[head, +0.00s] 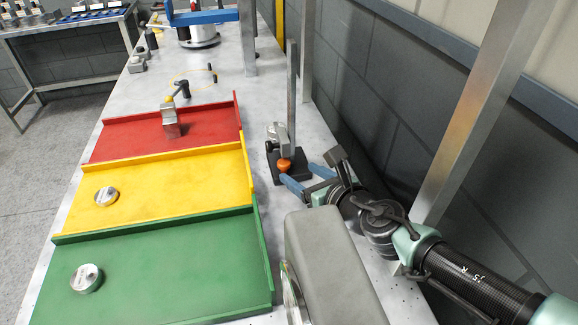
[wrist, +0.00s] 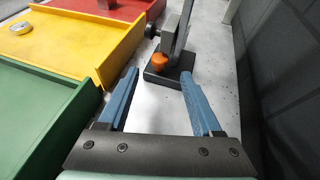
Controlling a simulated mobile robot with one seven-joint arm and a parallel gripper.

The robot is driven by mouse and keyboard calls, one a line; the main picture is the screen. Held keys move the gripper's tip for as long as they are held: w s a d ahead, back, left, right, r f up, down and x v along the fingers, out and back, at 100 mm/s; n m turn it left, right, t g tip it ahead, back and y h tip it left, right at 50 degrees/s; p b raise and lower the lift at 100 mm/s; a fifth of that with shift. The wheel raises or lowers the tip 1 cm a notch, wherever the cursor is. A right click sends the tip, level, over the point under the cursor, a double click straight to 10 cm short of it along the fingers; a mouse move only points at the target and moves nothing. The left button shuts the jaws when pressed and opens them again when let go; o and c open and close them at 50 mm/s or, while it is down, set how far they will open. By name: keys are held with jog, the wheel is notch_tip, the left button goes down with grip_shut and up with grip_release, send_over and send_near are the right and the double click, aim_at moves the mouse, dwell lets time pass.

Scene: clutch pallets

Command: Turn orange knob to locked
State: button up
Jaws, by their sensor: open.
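The orange knob (head: 284,165) sits low on the front of an upright metal stand (head: 291,100) with a dark base (head: 301,160). In the wrist view the orange knob (wrist: 159,62) shows ahead, just left of the middle between the fingers. My gripper (head: 293,174) is open, its blue fingers pointing at the stand. In the wrist view my gripper (wrist: 158,75) has the fingers wide apart with nothing between them, and the knob is beyond the tips. I cannot tell the knob's locked or unlocked mark.
Red (head: 215,122), yellow (head: 150,190) and green (head: 165,255) trays lie to the left, holding metal parts. A grey housing (head: 330,265) stands in front. A grey wall (head: 385,120) and a metal post (head: 480,100) are on the right. Bare bench lies around the stand.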

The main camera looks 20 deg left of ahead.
aim_at(285, 164)
jog(key=x, duration=0.6)
jog(key=shift+w+a, duration=0.1)
grip_shut()
